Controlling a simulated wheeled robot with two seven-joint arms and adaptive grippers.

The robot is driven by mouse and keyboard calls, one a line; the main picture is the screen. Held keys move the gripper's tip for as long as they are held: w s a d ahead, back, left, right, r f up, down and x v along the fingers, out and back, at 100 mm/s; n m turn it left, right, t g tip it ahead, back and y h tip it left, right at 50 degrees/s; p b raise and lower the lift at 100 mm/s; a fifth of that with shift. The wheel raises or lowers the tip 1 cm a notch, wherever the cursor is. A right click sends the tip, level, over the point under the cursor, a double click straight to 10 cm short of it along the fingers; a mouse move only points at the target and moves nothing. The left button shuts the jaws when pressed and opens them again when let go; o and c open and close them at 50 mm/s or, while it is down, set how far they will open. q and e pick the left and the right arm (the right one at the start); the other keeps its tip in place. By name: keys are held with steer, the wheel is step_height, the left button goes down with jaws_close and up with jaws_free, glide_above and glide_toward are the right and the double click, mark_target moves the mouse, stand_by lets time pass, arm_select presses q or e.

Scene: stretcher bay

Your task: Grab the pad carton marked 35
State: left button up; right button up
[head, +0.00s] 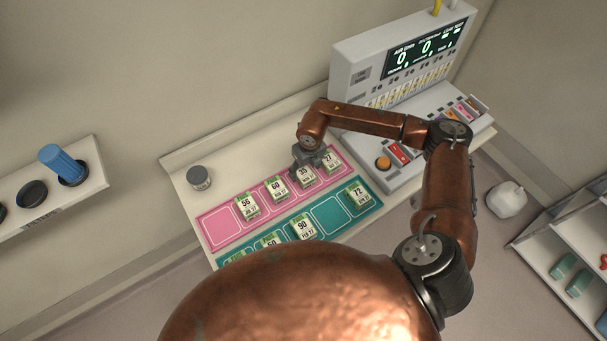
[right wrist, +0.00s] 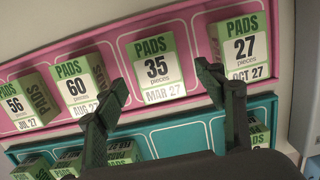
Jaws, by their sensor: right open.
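The pad carton marked 35 (right wrist: 155,66) is a white box with a green PADS band, dated MAR 27. It stands in the pink tray row between the cartons marked 60 (right wrist: 75,88) and 27 (right wrist: 245,46). In the head view the 35 carton (head: 306,177) is partly hidden by my right gripper (head: 310,159), which is just above and beside it. In the right wrist view the two dark fingers (right wrist: 164,82) are spread apart, one towards each side of the 35 carton, with nothing between them gripped. My left gripper is not in view.
The pink tray (head: 215,226) also holds a carton marked 56 (head: 247,207). The teal tray (head: 372,208) in front holds cartons marked 72 (head: 358,195) and 90 (head: 305,229), among others. A grey console (head: 350,68) stands at the right, and a grey jar (head: 199,177) at the left.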

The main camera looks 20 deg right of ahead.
mark_target(304, 173)
steer(key=f, duration=0.1)
steer(key=w+f+p, duration=0.1)
steer(key=f, duration=0.1)
steer(key=shift+a+f, duration=0.15)
steer(key=shift+f, duration=0.45)
steer(key=shift+f+b, duration=0.25)
steer(key=shift+b, duration=0.1)
steer(key=c, duration=1.4)
